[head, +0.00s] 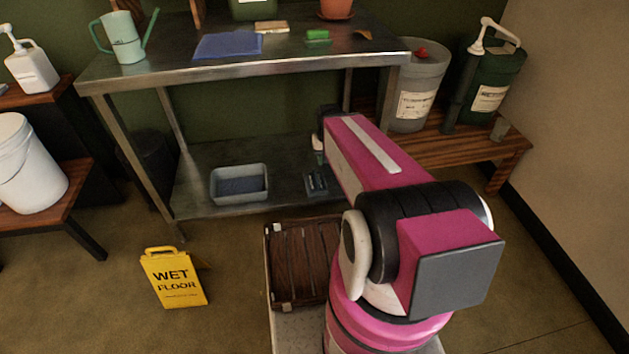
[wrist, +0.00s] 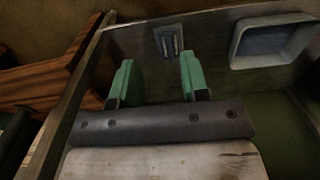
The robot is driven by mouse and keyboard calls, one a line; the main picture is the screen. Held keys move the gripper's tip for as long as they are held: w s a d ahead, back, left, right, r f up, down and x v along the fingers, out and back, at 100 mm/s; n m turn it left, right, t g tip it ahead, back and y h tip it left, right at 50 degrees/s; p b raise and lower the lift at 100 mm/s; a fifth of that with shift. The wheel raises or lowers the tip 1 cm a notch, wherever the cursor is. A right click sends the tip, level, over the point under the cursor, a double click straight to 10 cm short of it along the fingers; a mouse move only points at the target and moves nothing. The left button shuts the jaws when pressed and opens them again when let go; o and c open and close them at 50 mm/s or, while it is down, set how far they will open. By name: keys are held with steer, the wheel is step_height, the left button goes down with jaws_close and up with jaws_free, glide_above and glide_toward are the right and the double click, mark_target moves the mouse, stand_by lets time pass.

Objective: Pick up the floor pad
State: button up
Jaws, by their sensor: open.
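No thing in view is clearly marked as the floor pad. A small dark flat piece with lighter bars (head: 316,182) lies on the lower metal shelf, right of the grey tray; it also shows in the wrist view (wrist: 173,41). A flat blue sheet (head: 228,46) lies on the table top. My gripper's green fingers (wrist: 156,62) are apart with nothing between them, and the dark piece shows beyond the gap, apart from them. In the head view my arm hides most of the gripper.
The grey tray (head: 240,170) with a bluish inside stands on the lower shelf. The metal table top (head: 170,72) is above it, with legs at the sides. A wooden bench (head: 470,147) with buckets is at right. A yellow wet floor sign (head: 173,278) stands on the floor.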

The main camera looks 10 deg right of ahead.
steer(key=shift+o, duration=0.3)
steer(key=y, duration=0.2)
glide_toward(316, 175)
step_height(316, 175, down, 5)
steer(key=shift+f, duration=0.2)
steer(key=shift+w+a+f, duration=0.1)
steer(key=shift+a+f, duration=0.2)
steer(key=shift+f, duration=0.55)
steer(key=shift+w+a+f, duration=0.1)
steer(key=shift+a+f, duration=0.2)
steer(key=shift+f, duration=0.6)
steer(key=shift+w+a+f, duration=0.1)
steer(key=shift+a+f, duration=0.2)
steer(key=shift+f, duration=0.55)
jaws_close()
